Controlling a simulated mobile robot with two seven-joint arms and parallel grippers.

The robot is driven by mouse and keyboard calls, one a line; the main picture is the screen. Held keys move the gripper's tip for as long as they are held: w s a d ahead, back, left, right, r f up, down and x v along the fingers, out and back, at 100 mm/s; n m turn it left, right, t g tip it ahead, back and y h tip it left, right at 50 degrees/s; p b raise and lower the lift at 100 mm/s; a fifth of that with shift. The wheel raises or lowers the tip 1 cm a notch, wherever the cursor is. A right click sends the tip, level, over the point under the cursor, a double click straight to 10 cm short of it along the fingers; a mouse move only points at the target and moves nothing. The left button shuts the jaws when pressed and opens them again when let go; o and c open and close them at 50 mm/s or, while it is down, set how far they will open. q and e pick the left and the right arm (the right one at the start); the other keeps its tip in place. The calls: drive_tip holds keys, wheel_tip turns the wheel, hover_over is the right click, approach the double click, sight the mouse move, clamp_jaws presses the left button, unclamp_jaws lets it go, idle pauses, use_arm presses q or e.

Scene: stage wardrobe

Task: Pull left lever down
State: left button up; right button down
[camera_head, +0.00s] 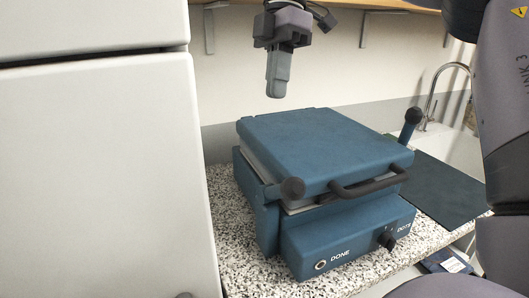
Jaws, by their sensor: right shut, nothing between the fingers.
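A blue press-like machine (325,150) stands on the speckled counter, with a closed lid and a dark front handle (368,188). Its left lever (292,188) ends in a dark round knob at the front left corner; it lies low, pointing towards the front. The right lever (413,116) stands raised with its knob up at the right side. My right gripper (277,88) is shut and empty, pointing down above the back of the lid, apart from the machine and both levers. My left gripper is not in view.
A white cabinet (105,165) fills the left, close to the machine. A dark mat (440,185) lies at the right by a tap (432,95). A wooden shelf with brackets (365,5) hangs above. The machine front has a DONE button (320,265) and a dark dial (388,240).

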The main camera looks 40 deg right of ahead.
drive_tip(key=f, duration=0.1)
drive_tip(key=b, duration=0.2)
hover_over(279, 192)
drive_tip(key=w+d, duration=0.2)
drive_tip(key=w, duration=0.1)
wheel_tip(279, 192, down, 10)
drive_tip(key=shift+s+f, duration=0.1)
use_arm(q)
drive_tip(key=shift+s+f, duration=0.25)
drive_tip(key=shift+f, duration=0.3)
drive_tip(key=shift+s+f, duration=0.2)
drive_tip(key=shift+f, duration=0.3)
use_arm(e)
drive_tip(key=shift+s+f, duration=0.55)
drive_tip(key=shift+f, duration=0.05)
drive_tip(key=shift+d, duration=0.1)
